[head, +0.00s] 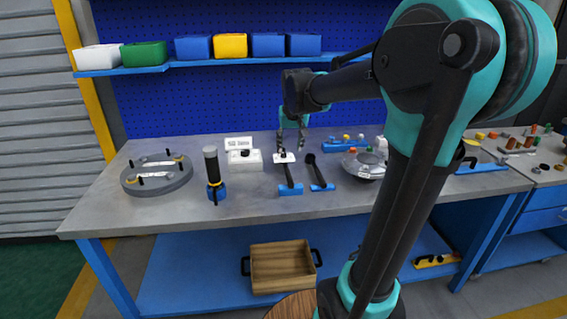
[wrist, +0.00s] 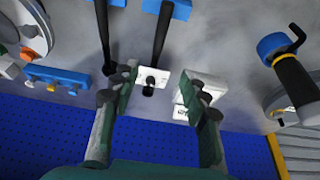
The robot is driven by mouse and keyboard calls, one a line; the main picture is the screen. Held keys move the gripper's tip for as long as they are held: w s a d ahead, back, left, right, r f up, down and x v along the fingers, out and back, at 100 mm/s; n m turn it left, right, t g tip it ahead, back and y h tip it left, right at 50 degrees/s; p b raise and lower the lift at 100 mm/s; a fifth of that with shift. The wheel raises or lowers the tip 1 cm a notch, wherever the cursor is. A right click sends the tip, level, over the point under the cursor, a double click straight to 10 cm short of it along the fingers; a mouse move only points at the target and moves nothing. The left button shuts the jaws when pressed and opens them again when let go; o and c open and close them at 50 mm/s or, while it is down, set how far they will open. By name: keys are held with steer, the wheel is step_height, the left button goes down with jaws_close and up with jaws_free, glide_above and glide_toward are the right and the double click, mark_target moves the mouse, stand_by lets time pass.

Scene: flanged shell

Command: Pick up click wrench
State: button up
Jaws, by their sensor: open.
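The left one (head: 288,176) reaches to a small white plate with a black knob (head: 284,157); the right one (head: 318,172) has a round dark head. My gripper (head: 290,147) is open and empty above the white plate. In the wrist view its fingers (wrist: 158,90) stand either side of the plate.
A white box (head: 245,160) stands left of the gripper. Further left are a black-and-blue upright tool (head: 213,172) and a grey round flange (head: 157,178). A metal round part (head: 364,166) and blue rack (head: 340,146) stand right. A bin shelf (head: 160,68) is behind.

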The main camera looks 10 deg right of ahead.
mark_target(288, 171)
steer(key=x, duration=1.7)
steer(key=shift+d+r, duration=0.1)
steer(key=shift+d, duration=0.05)
steer(key=shift+c, duration=0.4)
jaws_close()
